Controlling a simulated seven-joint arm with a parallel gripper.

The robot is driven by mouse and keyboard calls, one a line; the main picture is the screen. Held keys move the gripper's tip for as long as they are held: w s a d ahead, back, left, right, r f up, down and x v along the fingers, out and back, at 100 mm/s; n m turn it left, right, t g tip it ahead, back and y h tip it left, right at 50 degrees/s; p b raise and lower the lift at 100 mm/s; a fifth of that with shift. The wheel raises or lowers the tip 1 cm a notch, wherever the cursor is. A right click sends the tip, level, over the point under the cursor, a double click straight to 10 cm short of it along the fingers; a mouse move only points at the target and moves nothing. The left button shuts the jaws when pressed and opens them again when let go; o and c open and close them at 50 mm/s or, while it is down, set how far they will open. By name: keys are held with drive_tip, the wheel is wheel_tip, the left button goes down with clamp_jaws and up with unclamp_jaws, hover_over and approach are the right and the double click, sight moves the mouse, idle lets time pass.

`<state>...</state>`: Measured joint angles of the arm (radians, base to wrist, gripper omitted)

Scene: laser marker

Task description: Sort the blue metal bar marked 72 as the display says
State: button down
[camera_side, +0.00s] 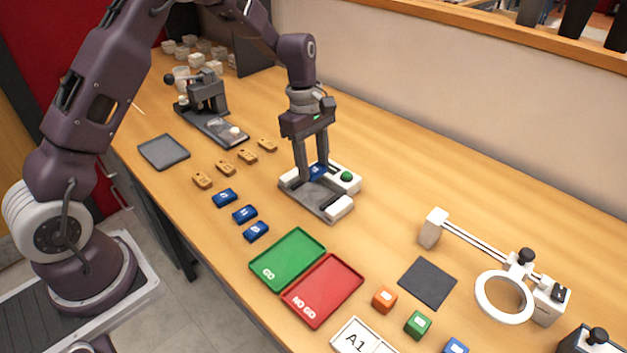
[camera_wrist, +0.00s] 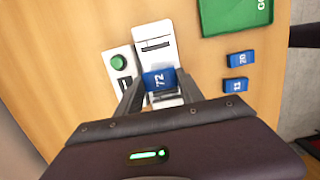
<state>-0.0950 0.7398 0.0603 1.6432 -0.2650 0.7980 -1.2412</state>
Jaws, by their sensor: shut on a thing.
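The blue bar marked 72 (camera_wrist: 160,79) is between the fingers of my gripper (camera_wrist: 159,86), which is shut on it. In the side view the bar (camera_side: 318,171) is at the white-and-grey measuring device (camera_side: 321,200), and my gripper (camera_side: 317,168) points straight down there. I cannot tell whether the bar rests on the device. The device has a green button (camera_side: 347,176) and a small dark display (camera_wrist: 126,85); I cannot read the display. A green GO tray (camera_side: 290,254) and a red NO GO tray (camera_side: 325,285) lie in front.
Several other blue bars (camera_side: 244,214) and wooden tags (camera_side: 225,168) lie left of the device. A grey tray (camera_side: 163,152) is farther left. Coloured cubes (camera_side: 384,299), a dark pad (camera_side: 427,284) and a ring fixture (camera_side: 503,297) stand at right. The table behind the device is clear.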

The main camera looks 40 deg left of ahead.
sight(314, 175)
wheel_tip(314, 175, up, 3)
drive_tip(key=shift+s+d+r, duration=0.1)
drive_tip(key=shift+d, duration=0.05)
drive_tip(key=shift+s+d, duration=0.65)
drive_tip(key=shift+d, duration=0.05)
drive_tip(key=s+d+f, duration=0.1)
drive_tip(key=s+d, duration=0.1)
drive_tip(key=s, duration=0.1)
drive_tip(key=s+d+f, duration=0.1)
drive_tip(key=s+d, duration=0.1)
drive_tip(key=s, duration=0.2)
drive_tip(key=s+d+f, duration=0.1)
drive_tip(key=s+d, duration=0.1)
drive_tip(key=s, duration=0.1)
drive_tip(key=shift+s+d+f, duration=0.35)
drive_tip(key=shift+f, duration=0.05)
drive_tip(key=shift+s+d+f, duration=0.1)
drive_tip(key=shift+s+f, duration=0.1)
drive_tip(key=shift+f, duration=2.35)
